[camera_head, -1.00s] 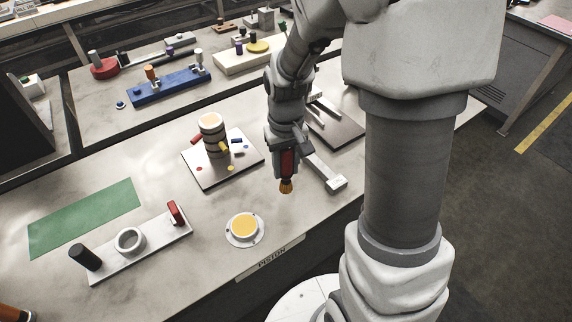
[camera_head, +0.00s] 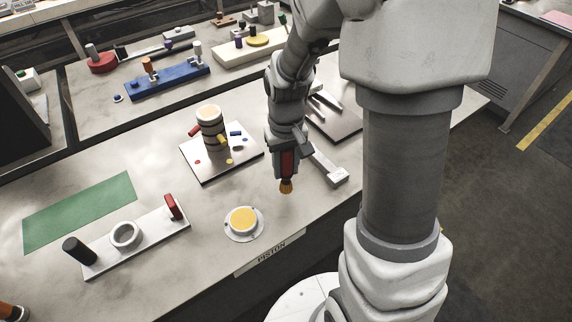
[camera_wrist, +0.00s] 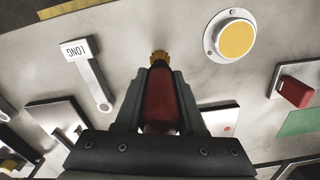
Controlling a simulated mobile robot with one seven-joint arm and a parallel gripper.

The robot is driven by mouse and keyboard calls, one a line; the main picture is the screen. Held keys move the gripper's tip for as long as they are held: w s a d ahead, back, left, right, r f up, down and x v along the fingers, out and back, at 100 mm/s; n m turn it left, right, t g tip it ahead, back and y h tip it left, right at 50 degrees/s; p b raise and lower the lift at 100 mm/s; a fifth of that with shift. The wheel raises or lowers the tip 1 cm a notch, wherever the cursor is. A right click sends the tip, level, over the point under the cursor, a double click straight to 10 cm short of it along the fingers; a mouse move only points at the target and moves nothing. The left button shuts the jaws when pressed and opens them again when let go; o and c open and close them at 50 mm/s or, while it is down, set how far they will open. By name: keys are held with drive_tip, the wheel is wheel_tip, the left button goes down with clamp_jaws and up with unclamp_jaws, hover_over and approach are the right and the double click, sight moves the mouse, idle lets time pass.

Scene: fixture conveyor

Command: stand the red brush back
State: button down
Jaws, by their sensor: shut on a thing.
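The red brush (camera_head: 287,166) is held between the fingers of my gripper (camera_head: 287,153), which is shut on its red handle. It hangs upright with its tan bristles down, apparently above the bench near the front edge. In the wrist view the brush (camera_wrist: 161,100) lies between both fingers of my gripper (camera_wrist: 160,95), bristles pointing away from the palm. I cannot tell the exact height of the bristles over the bench.
A round yellow-topped piece (camera_head: 243,221) sits left of the brush. A white fixture (camera_head: 150,243) with a grey ring, black cylinder and red block is further left. A long metal bar (camera_head: 328,167) lies close right. A green mat (camera_head: 80,212) lies at far left.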

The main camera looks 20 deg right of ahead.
sight(286, 175)
drive_tip(key=shift+f+b, duration=1)
drive_tip(key=shift+f, duration=0.4)
drive_tip(key=shift+f, duration=0.1)
drive_tip(key=c, duration=0.8)
unclamp_jaws()
drive_tip(key=shift+c, duration=0.2)
drive_tip(key=o, duration=0.6)
drive_tip(key=shift+c, duration=0.2)
wheel_tip(286, 175, up, 18)
drive_tip(key=shift+f+p, duration=0.25)
drive_tip(key=shift+p, duration=1)
